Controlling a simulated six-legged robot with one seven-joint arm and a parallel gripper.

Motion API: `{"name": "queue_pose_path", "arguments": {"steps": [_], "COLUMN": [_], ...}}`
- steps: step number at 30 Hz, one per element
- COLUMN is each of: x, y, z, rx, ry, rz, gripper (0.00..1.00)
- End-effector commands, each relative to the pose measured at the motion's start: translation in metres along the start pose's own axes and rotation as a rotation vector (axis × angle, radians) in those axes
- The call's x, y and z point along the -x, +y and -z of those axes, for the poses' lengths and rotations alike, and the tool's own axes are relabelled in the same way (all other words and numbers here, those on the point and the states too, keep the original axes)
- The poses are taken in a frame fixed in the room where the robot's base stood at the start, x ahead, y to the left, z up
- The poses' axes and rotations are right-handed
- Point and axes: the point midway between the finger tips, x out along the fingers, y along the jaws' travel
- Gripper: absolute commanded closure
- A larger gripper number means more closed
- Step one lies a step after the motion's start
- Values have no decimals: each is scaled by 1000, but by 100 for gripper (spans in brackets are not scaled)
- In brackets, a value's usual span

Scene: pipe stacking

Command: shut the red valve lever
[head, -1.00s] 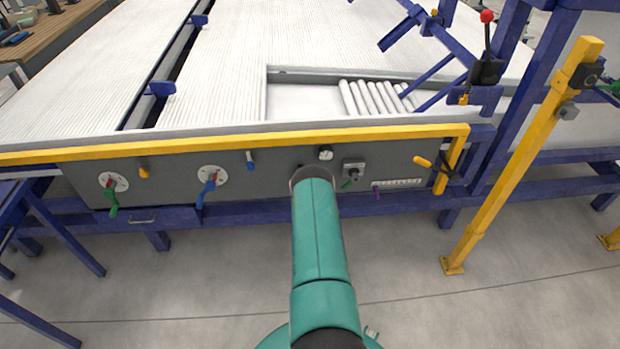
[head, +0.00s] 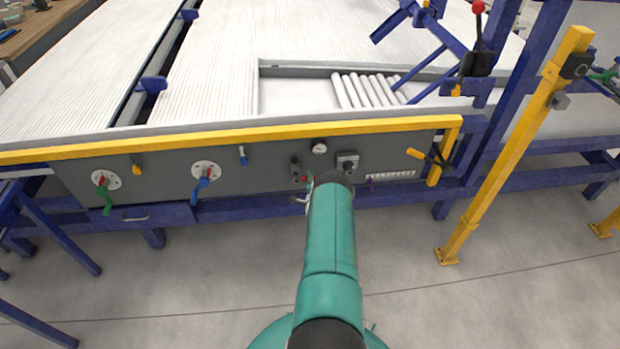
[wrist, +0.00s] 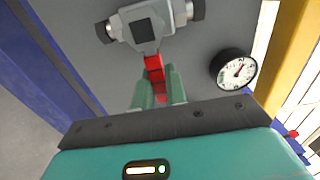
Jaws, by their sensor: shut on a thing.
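The red valve lever (wrist: 154,68) shows in the wrist view, running from the grey valve body (wrist: 143,26) down between the two green fingers. My gripper (wrist: 157,88) is shut on this lever, with a finger on each side. In the head view, the valve (head: 295,168) is on the dark grey panel, just left of my arm's end. A small bit of the red lever (head: 305,179) shows there. My arm mostly hides the gripper in the head view.
A round gauge (wrist: 234,69) is close to the right of the valve in the wrist view. The panel also carries a blue-handled valve (head: 203,184), a green-handled valve (head: 106,195) and a grey switch box (head: 347,161). A yellow rail (head: 230,135) runs above them.

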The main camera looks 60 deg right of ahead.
Motion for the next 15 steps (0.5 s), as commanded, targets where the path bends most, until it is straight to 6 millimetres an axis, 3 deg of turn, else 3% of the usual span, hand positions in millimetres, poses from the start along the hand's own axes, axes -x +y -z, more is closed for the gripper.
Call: {"name": "queue_pose_path", "arguments": {"steps": [14,15], "x": [2,2], "y": [4,4], "z": [-3,-3], "rx": [-19,-19], "ry": [-4,-4], "rz": [-5,-5], "gripper": [100,80]}}
